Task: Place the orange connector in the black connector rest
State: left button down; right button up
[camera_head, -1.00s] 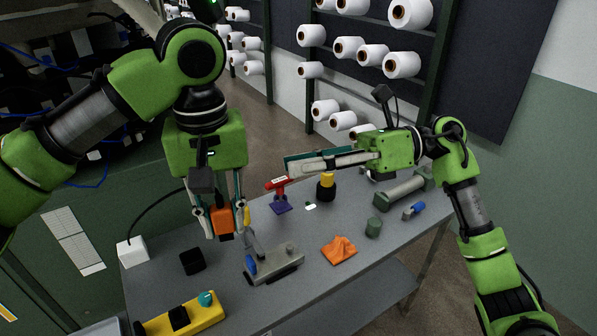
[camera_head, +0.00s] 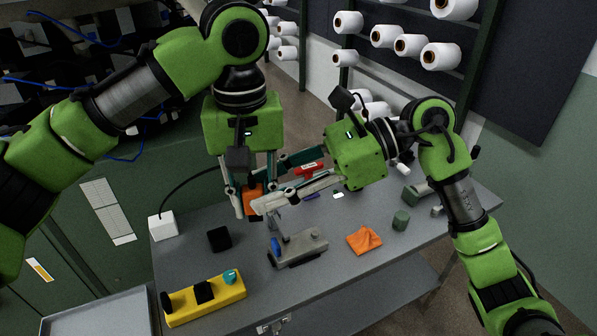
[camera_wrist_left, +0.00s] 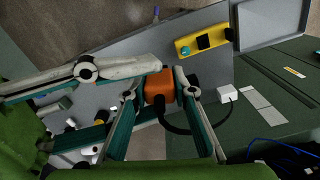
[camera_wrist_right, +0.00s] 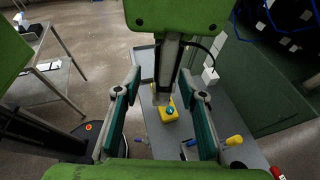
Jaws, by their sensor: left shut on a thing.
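My left gripper (camera_head: 249,203) points down, shut on the orange connector (camera_head: 254,199), and holds it above the grey table. In the left wrist view the connector (camera_wrist_left: 158,86) sits between the fingers, with a black cable trailing from it. A small black block (camera_head: 219,239), apparently the connector rest, stands on the table below and left of the connector. My right gripper (camera_wrist_right: 160,78) is open. Its fingers extend left, one passing close to the connector and left fingers; I cannot tell whether they touch. The left gripper shows between the right fingers in the right wrist view.
The cable runs to a white box (camera_head: 163,226) at the table's left. A grey metal fixture (camera_head: 298,247), an orange cloth (camera_head: 364,240), a green cylinder (camera_head: 401,220) and a yellow control box (camera_head: 205,298) stand on the table. A red-handled tool (camera_head: 309,169) lies behind the right fingers.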

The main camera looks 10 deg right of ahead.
jog(key=shift+x, duration=0.9)
grip_shut()
pick_arm(q)
jog(key=c, duration=1.6)
grip_release()
jog(key=shift+w, duration=0.1)
pick_arm(e)
jog(key=shift+s, duration=0.1)
pick_arm(q)
jog(key=shift+d+r, duration=0.1)
